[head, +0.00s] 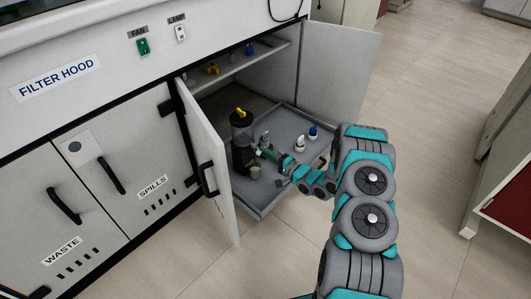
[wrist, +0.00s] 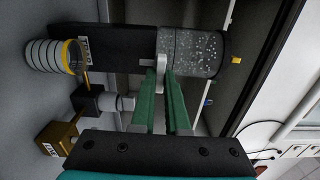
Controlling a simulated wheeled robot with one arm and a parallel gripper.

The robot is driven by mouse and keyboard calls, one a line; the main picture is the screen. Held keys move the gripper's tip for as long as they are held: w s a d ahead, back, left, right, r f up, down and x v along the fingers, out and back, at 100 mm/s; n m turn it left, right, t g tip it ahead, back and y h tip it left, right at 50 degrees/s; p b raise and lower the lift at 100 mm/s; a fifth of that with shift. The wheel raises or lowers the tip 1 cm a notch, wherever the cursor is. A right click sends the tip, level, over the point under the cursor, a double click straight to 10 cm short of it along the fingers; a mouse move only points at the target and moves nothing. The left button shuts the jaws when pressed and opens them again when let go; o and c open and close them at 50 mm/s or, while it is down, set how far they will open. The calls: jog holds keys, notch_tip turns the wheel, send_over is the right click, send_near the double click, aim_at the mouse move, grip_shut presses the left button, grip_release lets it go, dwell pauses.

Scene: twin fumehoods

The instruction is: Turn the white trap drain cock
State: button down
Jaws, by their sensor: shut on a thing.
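The trap stands in the open cabinet, with a black lower body (head: 243,158), a clear cylinder and a yellow top (head: 240,113). In the wrist view its black body (wrist: 125,45) and speckled clear cylinder (wrist: 192,52) lie sideways. The white drain cock (wrist: 161,70) shows as a pale lever in front of the trap, at the tips of my green fingers. My gripper (wrist: 170,75) is shut on it; the fingers hide part of it. In the head view my gripper (head: 267,153) is beside the trap's right side, and the cock cannot be told apart.
A small cup (head: 255,171) stands by the trap; the wrist view shows it with a yellow rim (wrist: 68,56). A brass block (wrist: 57,138) and grey cylinder (wrist: 118,102) are near. Small bottles (head: 300,145) stand right on the tray (head: 272,195). The open left door (head: 208,160) is close.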

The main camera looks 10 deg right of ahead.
jog(key=c, duration=0.9)
grip_release()
jog(key=shift+d, duration=0.1)
jog(key=shift+b+v, duration=0.3)
jog(key=shift+v, duration=3.55)
